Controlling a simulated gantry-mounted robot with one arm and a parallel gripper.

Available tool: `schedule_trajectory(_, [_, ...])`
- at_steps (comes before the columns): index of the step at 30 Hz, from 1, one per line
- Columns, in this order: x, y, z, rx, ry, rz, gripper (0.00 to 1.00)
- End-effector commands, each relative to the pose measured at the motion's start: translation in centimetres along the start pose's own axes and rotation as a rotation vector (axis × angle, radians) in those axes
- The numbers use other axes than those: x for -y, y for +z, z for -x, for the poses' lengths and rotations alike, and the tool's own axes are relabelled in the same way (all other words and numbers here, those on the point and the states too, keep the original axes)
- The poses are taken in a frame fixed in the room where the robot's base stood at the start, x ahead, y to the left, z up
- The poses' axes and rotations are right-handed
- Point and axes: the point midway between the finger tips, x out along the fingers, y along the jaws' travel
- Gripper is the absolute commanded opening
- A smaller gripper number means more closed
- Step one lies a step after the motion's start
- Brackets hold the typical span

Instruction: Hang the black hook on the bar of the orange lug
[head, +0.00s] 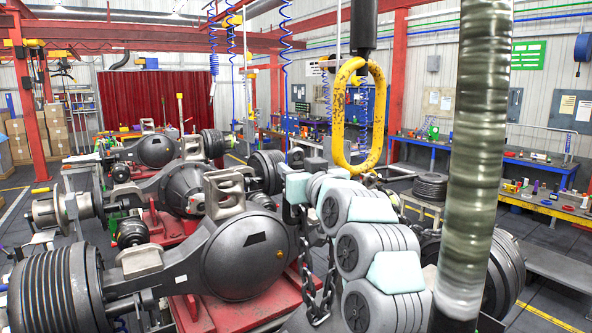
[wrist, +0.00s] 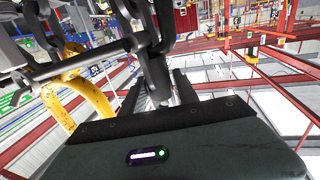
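The orange lug (head: 341,120) is a worn yellow-orange ring that hangs upright below a black fitting in the head view. It also shows in the wrist view (wrist: 92,96), left of my fingers. My gripper (head: 297,192) is lower and left of the lug, partly hidden by my own arm. In the wrist view, my gripper (wrist: 158,92) has dark metal between its fingers and appears shut on it. That seems to be the black hook (wrist: 153,68), with dark links running to the upper left. Black chain (head: 328,285) hangs below my gripper. The hook's shape is unclear, and it looks apart from the lug.
Large grey axle housings (head: 250,250) on red stands fill the left and middle below my gripper. Blue coiled hoses (head: 286,30) hang behind. Workbenches (head: 545,200) stand at the right. The air left of the lug looks mostly clear.

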Motion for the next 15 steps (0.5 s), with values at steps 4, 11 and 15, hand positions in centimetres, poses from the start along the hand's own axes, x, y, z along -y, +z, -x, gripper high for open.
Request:
schedule_trajectory(4, [0.0, 0.0, 0.0, 0.0, 0.0, 0.0, 0.23])
schedule_trajectory(11, [0.0, 0.0, 0.0, 0.0, 0.0, 0.0, 0.04])
schedule_trajectory(15, [0.01, 0.02, 0.0, 0.0, 0.0, 0.0, 0.0])
